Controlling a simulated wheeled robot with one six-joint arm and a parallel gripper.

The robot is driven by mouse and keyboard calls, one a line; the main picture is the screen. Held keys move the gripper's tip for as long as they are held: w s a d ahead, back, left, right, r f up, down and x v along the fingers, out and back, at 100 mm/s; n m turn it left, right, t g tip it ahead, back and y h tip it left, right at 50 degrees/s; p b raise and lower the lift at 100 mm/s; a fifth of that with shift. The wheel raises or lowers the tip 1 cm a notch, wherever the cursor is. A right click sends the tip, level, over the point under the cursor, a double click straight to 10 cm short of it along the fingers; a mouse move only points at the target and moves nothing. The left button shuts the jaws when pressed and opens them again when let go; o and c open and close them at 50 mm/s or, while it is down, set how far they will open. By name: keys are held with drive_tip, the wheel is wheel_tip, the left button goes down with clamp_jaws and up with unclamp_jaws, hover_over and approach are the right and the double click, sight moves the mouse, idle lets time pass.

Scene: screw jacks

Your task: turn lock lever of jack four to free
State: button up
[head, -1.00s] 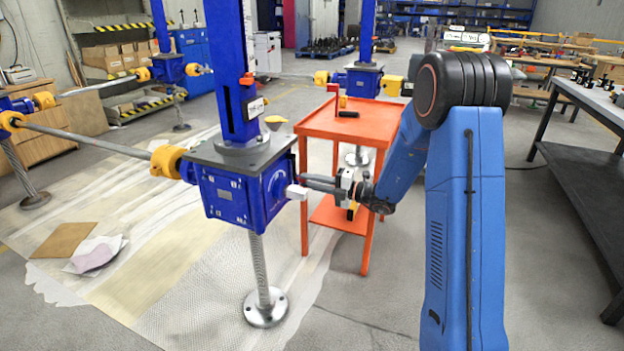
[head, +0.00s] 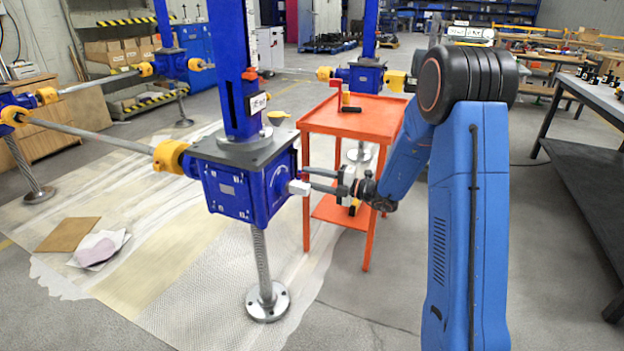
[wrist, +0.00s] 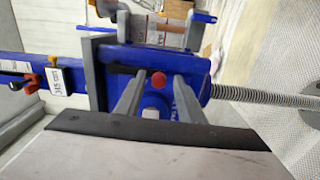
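The nearest jack has a blue gearbox (head: 226,192) with a grey top plate and a blue column above it. A square metal shaft end (head: 299,187) sticks out of its side, also in the wrist view (wrist: 152,113). A small orange-red lever (head: 249,75) sits on the column above a white tag (head: 258,103); the wrist view shows an orange piece (wrist: 52,61) by the tag. The tag is too small to read, so I cannot tell the jack's number. My gripper (head: 311,179) is open and empty, its fingertips close to the shaft end. I cannot tell whether they touch the gearbox.
An orange cart (head: 375,118) stands just behind my gripper. A yellow coupling (head: 170,157) and a long rod (head: 90,136) run left from the gearbox. Other blue jacks (head: 362,78) stand farther back.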

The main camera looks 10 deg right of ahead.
drive_tip(key=v, duration=1.7)
drive_tip(key=shift+s+d, duration=0.15)
